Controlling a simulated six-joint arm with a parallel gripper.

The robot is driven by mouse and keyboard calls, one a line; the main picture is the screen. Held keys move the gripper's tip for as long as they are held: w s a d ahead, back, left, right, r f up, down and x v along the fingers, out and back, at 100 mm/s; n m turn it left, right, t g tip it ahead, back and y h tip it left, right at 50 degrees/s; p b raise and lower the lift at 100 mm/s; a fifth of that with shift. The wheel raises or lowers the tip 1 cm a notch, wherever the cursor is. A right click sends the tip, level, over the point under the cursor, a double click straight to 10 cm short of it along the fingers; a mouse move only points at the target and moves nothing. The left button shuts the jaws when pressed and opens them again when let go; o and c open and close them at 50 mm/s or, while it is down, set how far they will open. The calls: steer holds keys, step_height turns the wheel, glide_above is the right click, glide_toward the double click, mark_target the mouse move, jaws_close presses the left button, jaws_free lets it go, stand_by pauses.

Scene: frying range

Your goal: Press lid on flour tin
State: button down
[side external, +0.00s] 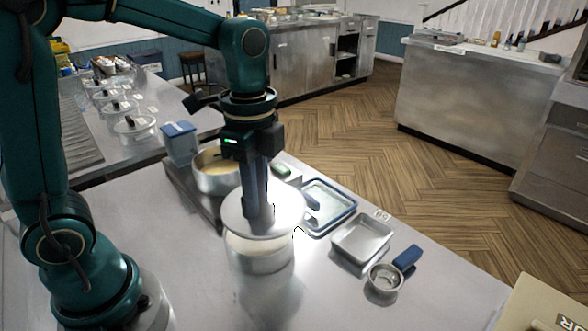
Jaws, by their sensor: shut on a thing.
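The flour tin (262,252) is a round metal tin with pale flour showing near its rim. It stands on the steel table, below my gripper. The lid (285,222) is a wide round metal disc. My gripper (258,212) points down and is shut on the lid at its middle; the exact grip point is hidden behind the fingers. The lid is over the tin, with a gap showing at the near side where the tin's inside is visible. I cannot tell whether its far edge touches the rim.
A pot (214,182) with yellowish contents stands behind on a dark flat unit. A blue-lidded container (181,146) is beside it. A blue-rimmed tray (332,202), a shallow metal tray (362,240) and a small blue-handled strainer (384,280) lie to the right. The near table is clear.

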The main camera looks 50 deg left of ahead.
steer(key=shift+w+a+r+n, duration=0.1)
steer(key=shift+a+r+n, duration=0.15)
steer(key=shift+a, duration=0.35)
steer(key=shift+a+r+n, duration=0.15)
steer(key=shift+a+n, duration=0.2)
steer(key=shift+a, duration=0.25)
steer(key=shift+f, duration=3.15)
steer(key=shift+f, duration=0.15)
steer(key=shift+c, duration=1.3)
jaws_free()
steer(key=shift+r, duration=3.55)
